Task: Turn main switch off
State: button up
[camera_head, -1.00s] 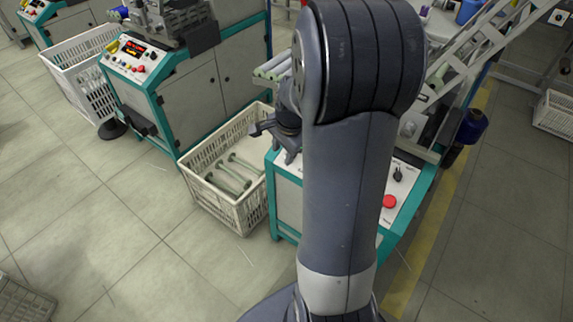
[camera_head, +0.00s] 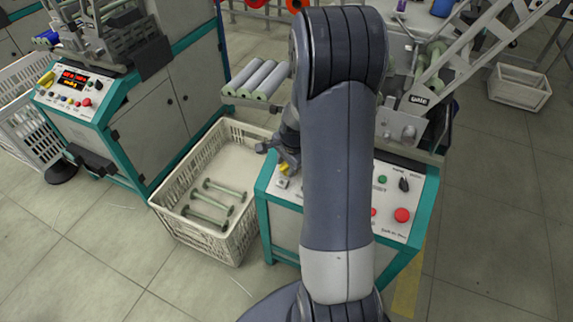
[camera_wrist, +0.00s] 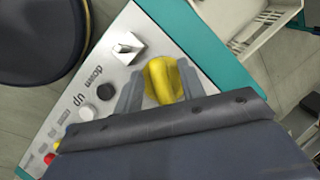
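A yellow knob (camera_wrist: 165,80), which looks like the main switch, sits at the corner of a white control panel (camera_wrist: 115,75) with a teal edge. In the head view the yellow knob (camera_head: 284,168) shows at the panel's upper left, partly hidden by my arm. My gripper (camera_wrist: 160,88) is at the knob, one grey finger on each side of it. The fingers appear close against the knob, but I cannot tell whether they press on it. My gripper (camera_head: 280,153) is mostly hidden behind my arm in the head view.
A white selector (camera_wrist: 125,48) and buttons marked "up" and "down" sit beside the knob. A red button (camera_head: 402,215) and black switch (camera_head: 404,184) are on the panel's right. A white crate (camera_head: 235,246) with green-ended bobbins stands left of it. Another machine (camera_head: 160,125) stands further left.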

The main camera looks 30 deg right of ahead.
grip_shut()
dwell(0.4)
jog(key=shift+n, duration=0.4)
jog(key=n+g+p, duration=0.1)
jog(key=n, duration=0.1)
jog(key=n+p, duration=0.1)
jog(key=n, duration=0.1)
jog(key=shift+r+g+h, duration=0.1)
jog(key=shift+g+h, duration=0.2)
jog(key=shift+g, duration=0.1)
jog(key=n+h, duration=0.1)
jog(key=n, duration=0.2)
jog(key=n+g+h, duration=0.1)
jog(key=n, duration=0.2)
jog(key=shift+s+d+g, duration=0.1)
jog(key=shift+s+g, duration=0.05)
jog(key=shift+g, duration=0.15)
jog(key=shift+n, duration=0.3)
grip_release()
